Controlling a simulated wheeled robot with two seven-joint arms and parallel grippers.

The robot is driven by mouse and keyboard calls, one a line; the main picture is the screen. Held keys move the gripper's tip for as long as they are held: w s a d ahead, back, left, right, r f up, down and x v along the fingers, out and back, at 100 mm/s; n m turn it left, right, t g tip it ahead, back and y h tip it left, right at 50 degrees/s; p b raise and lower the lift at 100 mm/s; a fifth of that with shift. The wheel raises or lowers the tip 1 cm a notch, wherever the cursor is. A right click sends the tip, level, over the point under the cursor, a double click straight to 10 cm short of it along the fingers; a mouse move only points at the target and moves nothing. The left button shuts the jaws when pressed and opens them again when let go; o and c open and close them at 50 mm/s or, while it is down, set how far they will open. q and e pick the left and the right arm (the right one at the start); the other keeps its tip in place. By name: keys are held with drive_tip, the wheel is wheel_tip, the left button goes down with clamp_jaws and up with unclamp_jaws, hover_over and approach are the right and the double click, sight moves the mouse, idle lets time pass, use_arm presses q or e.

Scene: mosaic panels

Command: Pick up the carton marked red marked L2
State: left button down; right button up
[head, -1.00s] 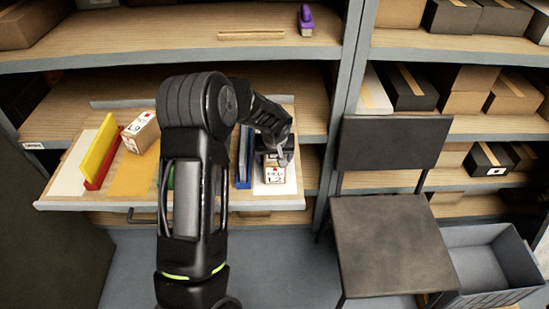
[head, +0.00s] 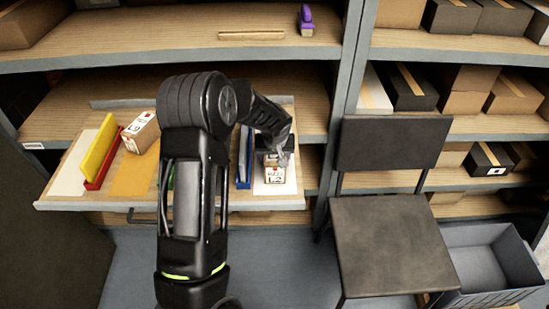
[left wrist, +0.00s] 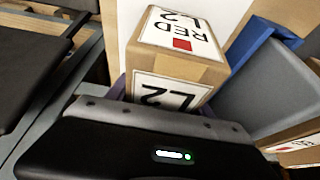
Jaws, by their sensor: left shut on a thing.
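The carton marked RED L2 (head: 275,174) is a small brown box with white labels. It stands on a white patch at the right end of the pull-out board, right of a blue divider. My left gripper (head: 279,150) reaches it from above and behind and is shut on it. In the left wrist view the carton (left wrist: 182,52) sits right at the gripper, with RED, a red square and L2 readable; the fingertips are mostly hidden there. Whether the carton touches the board is unclear. My right gripper is not in view.
Another labelled brown carton (head: 142,131) stands at the left of the board (head: 220,203), beside yellow (head: 98,146) and red dividers. The blue divider (head: 244,157) is close left of my gripper. A dark chair (head: 390,235) and grey crate (head: 490,262) stand to the right.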

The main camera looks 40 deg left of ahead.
use_arm(q)
drive_tip(key=shift+w+r, duration=0.1)
drive_tip(key=shift+r, duration=0.05)
drive_tip(key=shift+r, duration=0.2)
wheel_tip(320, 180, up, 10)
drive_tip(key=shift+f+b, duration=0.25)
drive_tip(key=shift+b, duration=0.05)
idle(0.6)
